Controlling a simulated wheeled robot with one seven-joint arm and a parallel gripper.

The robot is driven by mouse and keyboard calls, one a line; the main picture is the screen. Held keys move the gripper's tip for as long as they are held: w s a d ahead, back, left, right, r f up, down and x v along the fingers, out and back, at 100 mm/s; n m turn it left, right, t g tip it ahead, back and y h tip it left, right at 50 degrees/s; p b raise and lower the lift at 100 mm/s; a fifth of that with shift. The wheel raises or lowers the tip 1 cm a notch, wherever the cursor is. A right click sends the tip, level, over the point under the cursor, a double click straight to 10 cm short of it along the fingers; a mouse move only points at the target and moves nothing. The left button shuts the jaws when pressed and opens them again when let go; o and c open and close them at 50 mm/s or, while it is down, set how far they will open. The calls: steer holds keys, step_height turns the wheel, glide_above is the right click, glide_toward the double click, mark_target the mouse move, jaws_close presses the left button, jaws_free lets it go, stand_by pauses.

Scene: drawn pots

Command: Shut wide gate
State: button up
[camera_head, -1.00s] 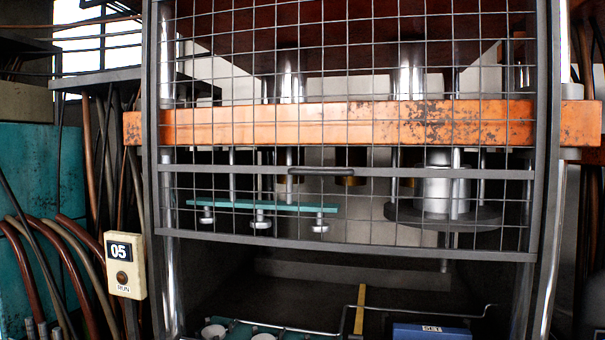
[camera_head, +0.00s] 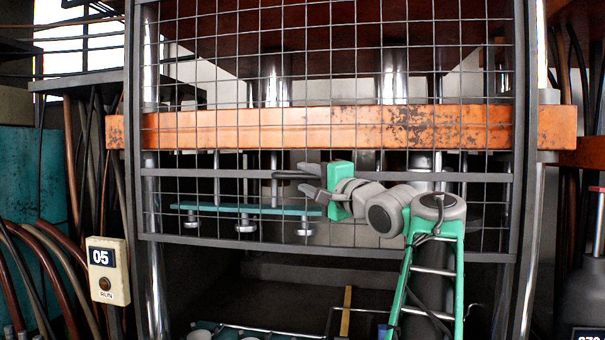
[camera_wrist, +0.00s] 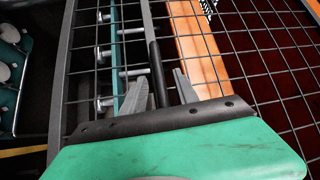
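The wide gate is a grey-framed wire mesh panel (camera_head: 330,240) across the front of the press. Its lower rail hangs above the dark opening, which is uncovered below it. A dark bar handle (camera_head: 284,175) sits on the gate's cross rail. My gripper (camera_head: 302,176) is at the handle, its two grey fingers apart, one above and one below the handle's right part. In the wrist view the black handle (camera_wrist: 157,75) runs between the fingers of my gripper (camera_wrist: 163,74), with small gaps seeming to show on both sides. The mesh (camera_wrist: 240,60) lies behind.
An orange beam (camera_head: 330,128) and a teal bar with knobs (camera_head: 250,209) are behind the mesh. A control box marked 05 (camera_head: 107,270) is left of the gate, near hanging hoses. Below the gate, a yellow strip (camera_head: 346,310) and a thin rail cross the opening.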

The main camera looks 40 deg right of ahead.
steer(key=shift+w+d+r, duration=0.1)
steer(key=shift+w+r, duration=0.05)
steer(key=shift+w, duration=0.9)
jaws_close()
stand_by(0.6)
